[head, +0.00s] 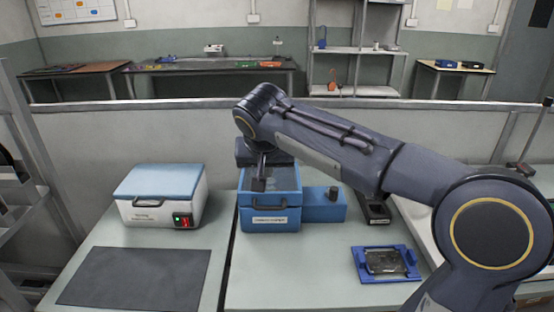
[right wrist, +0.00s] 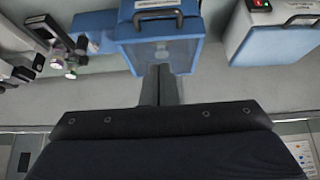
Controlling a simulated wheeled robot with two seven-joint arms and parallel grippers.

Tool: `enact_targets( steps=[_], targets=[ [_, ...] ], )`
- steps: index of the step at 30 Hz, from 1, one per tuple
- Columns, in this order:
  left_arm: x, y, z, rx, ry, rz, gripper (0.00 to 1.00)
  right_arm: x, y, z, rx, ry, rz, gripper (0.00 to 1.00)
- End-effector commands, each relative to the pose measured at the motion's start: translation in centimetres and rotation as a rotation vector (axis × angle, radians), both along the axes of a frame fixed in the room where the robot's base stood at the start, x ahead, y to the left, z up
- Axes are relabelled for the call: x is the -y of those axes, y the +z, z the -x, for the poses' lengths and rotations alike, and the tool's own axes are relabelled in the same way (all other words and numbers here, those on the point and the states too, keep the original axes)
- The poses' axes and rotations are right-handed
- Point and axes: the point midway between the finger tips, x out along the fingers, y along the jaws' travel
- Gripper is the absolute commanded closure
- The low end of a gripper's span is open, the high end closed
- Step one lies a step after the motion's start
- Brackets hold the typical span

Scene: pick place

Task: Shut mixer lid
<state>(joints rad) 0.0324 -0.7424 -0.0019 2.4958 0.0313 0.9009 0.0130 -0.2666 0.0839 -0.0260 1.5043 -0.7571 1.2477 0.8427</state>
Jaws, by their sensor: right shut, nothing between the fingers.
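The mixer is a blue box (head: 270,222) with a label and a dark handle on its front, at the middle of the head view. Its lid (head: 286,178), a blue frame around a greyish panel, appears to lie flat on top. The lid also shows in the right wrist view (right wrist: 190,55), with the handle (right wrist: 157,16) beyond it. My right gripper (head: 258,186) is shut and empty, pointing down over the lid. In the right wrist view its fingers (right wrist: 160,72) overlap the lid's near edge; I cannot tell whether they touch it. My left gripper is out of view.
A white box with a blue lid (head: 160,182) and a red-green switch stands at left. A dark mat (head: 135,277) lies in front of it. A blue tray (head: 386,264) and a dark device (head: 375,212) are at right. A low wall (head: 150,125) runs behind.

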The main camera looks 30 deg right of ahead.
Motion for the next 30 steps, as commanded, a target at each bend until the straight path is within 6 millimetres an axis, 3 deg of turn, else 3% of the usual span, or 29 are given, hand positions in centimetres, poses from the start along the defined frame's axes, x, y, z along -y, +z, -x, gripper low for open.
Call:
enact_targets(
  steps=[1, 8, 22, 30],
  targets=[
    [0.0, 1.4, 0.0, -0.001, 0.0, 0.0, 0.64, -0.2, 1.0, 0.0, -0.014, 0.003, -0.009, 1.0],
    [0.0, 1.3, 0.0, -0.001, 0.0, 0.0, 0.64, -0.1, -0.3, -0.3, -0.03, 0.007, -0.02, 1.0],
    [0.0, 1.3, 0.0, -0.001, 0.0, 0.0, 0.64, 2.4, -8.3, -4.3, -0.03, 0.006, -0.02, 1.0],
    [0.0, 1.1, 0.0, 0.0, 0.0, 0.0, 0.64, 1.8, -11.4, -3.4, -0.027, 0.008, -0.019, 1.0]
  ],
)
